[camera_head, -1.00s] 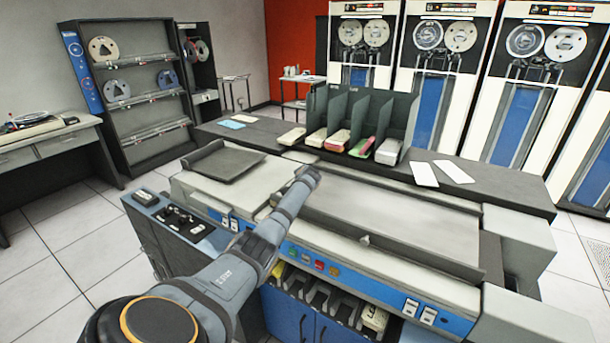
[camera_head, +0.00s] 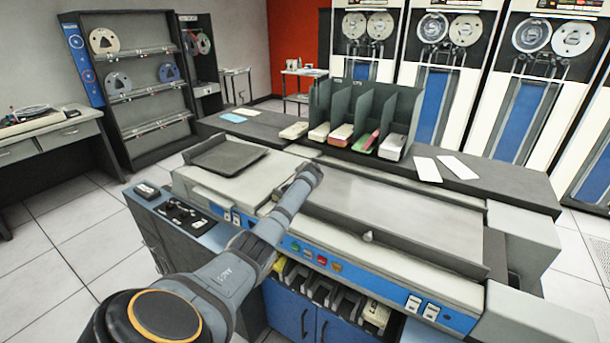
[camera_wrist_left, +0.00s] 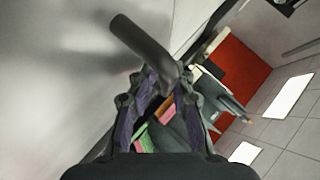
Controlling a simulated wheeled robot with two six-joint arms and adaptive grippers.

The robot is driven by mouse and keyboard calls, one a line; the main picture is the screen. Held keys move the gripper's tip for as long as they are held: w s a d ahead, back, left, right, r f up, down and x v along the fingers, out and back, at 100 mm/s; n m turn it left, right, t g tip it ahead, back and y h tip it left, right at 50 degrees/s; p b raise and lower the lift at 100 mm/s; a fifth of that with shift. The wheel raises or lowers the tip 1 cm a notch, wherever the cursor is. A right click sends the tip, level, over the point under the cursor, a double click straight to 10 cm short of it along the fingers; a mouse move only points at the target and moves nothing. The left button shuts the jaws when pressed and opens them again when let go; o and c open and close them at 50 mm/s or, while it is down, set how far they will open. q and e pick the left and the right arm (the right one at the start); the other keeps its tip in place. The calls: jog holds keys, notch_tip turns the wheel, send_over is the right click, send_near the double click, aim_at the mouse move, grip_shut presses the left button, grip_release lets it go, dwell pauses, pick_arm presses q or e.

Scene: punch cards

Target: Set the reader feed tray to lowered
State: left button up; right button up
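The card reader (camera_head: 480,300) fills the middle of the head view. A dark flat tray (camera_head: 228,160) lies tilted on its left end, and a long grey tray (camera_head: 400,212) runs along its top. I cannot tell which is the feed tray. A small pale knob (camera_head: 367,237) sits at the long tray's front edge. My left arm reaches over the machine; its gripper is hidden in the head view. In the left wrist view my left gripper (camera_wrist_left: 172,82) has its fingertips at the end of a dark rod (camera_wrist_left: 143,42). Whether they clamp it is unclear. My right gripper is out of view.
A dark divided rack (camera_head: 365,110) with several card decks stands on the counter behind the reader. White cards (camera_head: 425,168) lie to its right. A control panel (camera_head: 175,210) with black knobs is left of the reader. Tape cabinets (camera_head: 520,90) stand behind.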

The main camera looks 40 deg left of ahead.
pick_arm(q)
jog(key=v, duration=1.1)
jog(key=shift+s, duration=0.2)
